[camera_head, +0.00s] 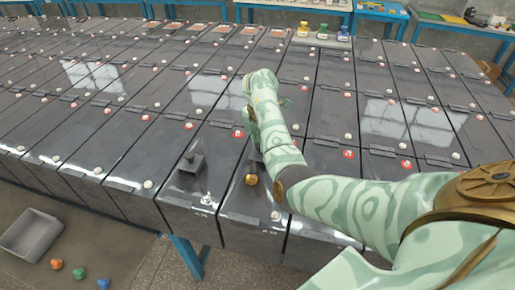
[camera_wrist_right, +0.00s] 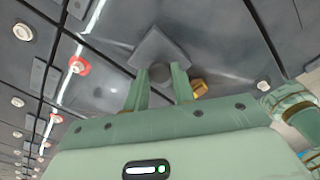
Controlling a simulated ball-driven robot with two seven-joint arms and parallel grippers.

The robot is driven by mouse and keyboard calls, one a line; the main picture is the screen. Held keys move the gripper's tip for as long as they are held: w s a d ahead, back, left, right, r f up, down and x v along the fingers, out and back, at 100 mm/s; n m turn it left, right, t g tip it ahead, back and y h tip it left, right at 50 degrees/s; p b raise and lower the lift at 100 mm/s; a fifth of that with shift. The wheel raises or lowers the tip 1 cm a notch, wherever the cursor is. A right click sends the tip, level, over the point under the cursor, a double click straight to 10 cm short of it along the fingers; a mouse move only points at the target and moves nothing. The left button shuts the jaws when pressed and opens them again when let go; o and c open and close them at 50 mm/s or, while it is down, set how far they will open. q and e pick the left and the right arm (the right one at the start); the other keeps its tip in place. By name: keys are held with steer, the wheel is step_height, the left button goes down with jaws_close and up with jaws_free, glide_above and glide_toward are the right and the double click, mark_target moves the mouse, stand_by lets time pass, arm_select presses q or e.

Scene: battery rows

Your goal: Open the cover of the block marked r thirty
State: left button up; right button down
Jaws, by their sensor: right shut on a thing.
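My right gripper (camera_wrist_right: 160,72) is shut on the round grey knob (camera_wrist_right: 159,74) of a square dark cover (camera_wrist_right: 160,47), seen in the wrist view. The cover is over a dark battery block with a gold hexagonal plug beside it (camera_wrist_right: 199,88). The plug also shows in the head view (camera_head: 251,180). My right arm hides most of the gripper and the held cover there. Whether the cover is raised cannot be told. A similar square cover with a knob (camera_head: 192,161) sits on the front block to the left. I cannot read any block mark. My left gripper is not in view.
Rows of dark battery blocks (camera_head: 120,143) with white and red terminals fill the stand. A grey tray (camera_head: 33,232) and orange, green and blue pieces (camera_head: 79,273) lie at the lower left. Blue tables (camera_head: 385,12) stand at the back.

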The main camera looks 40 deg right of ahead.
steer(key=c, duration=1.1)
jaws_free()
steer(key=shift+c, duration=0.2)
step_height(320, 180, up, 16)
steer(key=p, duration=0.7)
steer(key=shift+r+p, duration=0.15)
steer(key=shift+p, duration=0.15)
